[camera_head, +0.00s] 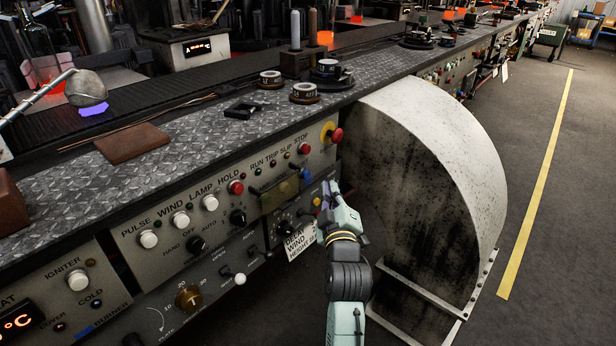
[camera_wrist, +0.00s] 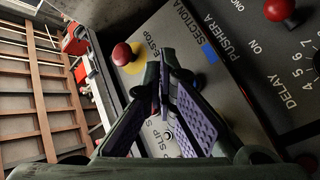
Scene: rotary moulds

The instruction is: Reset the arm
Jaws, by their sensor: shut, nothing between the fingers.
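My gripper (camera_head: 328,190) is in front of the right end of the control panel (camera_head: 300,160), below the red mushroom button (camera_head: 336,135) with its yellow collar. In the wrist view my gripper (camera_wrist: 166,78) shows two dark fingers with purple pads, their tips together and nothing between them. The E-STOP button (camera_wrist: 122,54) is just left of the fingertips, apart from them. Part of the panel behind the fingers is hidden. In the head view my forearm rises from the bottom edge.
A patterned metal bench top (camera_head: 200,140) runs above the panel, with several dark round pieces, a brown block (camera_head: 132,143) and thin rods. A large curved grey guard (camera_head: 430,150) stands close right of my arm. Open floor with a yellow line (camera_head: 540,190) lies beyond it.

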